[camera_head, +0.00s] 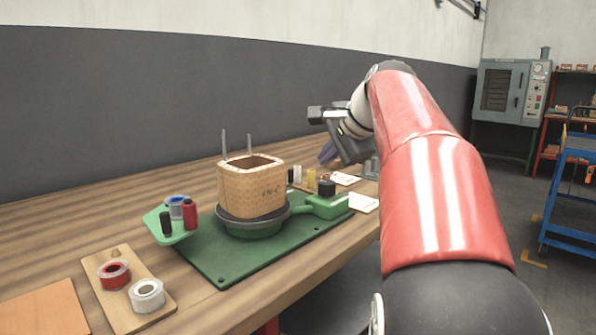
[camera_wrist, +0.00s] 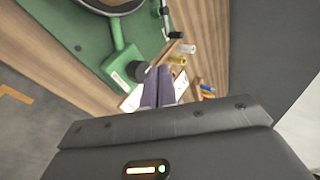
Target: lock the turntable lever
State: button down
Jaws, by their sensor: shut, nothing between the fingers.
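The turntable (camera_head: 252,222) is a dark round plate on a green base (camera_head: 210,262), with a tan box-shaped coil former (camera_head: 250,190) on it. A green arm runs right from it to a green block with a black knob (camera_head: 327,188); the block also shows in the wrist view (camera_wrist: 122,62). My gripper (camera_head: 326,152) is above the table beyond the block. Its purple fingers (camera_wrist: 158,84) are shut and empty, apart from the block.
A green tray (camera_head: 160,236) and a wooden board (camera_head: 105,288) with tape rolls are at left. A blue cart (camera_head: 568,238) stands on the floor at right.

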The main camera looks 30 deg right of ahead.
jog(key=x, duration=1)
jog(key=shift+w+a+r+p, duration=0.15)
jog(key=shift+w+p, duration=0.35)
jog(key=shift+w, duration=1.5)
